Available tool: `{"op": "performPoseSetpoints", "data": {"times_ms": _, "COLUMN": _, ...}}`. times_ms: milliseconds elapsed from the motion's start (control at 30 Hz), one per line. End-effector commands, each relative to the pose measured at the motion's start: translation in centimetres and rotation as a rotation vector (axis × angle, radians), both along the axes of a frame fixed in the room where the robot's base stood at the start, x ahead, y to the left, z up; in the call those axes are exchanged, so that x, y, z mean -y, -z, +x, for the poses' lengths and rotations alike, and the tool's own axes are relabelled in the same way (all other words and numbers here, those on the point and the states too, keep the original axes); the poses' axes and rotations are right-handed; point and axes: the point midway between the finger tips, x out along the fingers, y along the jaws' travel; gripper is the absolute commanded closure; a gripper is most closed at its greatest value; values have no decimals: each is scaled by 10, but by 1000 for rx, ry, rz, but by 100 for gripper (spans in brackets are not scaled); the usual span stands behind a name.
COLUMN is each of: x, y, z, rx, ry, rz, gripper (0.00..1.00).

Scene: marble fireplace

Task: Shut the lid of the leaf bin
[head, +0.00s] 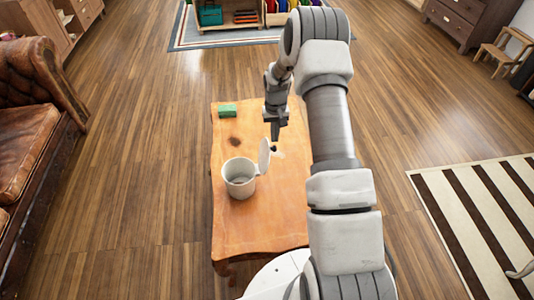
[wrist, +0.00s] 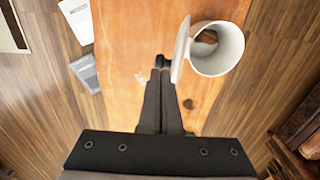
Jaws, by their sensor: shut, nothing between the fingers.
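The leaf bin (head: 239,180) is a white round bin standing upright on the wooden table. It also shows in the wrist view (wrist: 222,60), with something brown inside. Its lid (head: 264,156) stands up, roughly vertical, at the bin's right rim; in the wrist view the lid (wrist: 180,48) is seen nearly edge-on. My gripper (head: 275,136) is shut and empty, beside the lid's outer side, away from the bin opening. In the wrist view its fingertips (wrist: 162,62) are close to the lid; I cannot tell whether they touch it.
The wooden table (head: 260,225) is mostly clear. A green block (head: 228,111) lies near its far left corner. A brown leather sofa (head: 30,140) stands left.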

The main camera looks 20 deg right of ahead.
Motion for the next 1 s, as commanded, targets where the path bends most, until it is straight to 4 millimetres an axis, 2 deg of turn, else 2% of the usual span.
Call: {"op": "performPoseSetpoints", "data": {"times_ms": 1000, "x": 0, "y": 30, "z": 0, "rx": 0, "ry": 0, "rz": 0, "gripper": 100}}
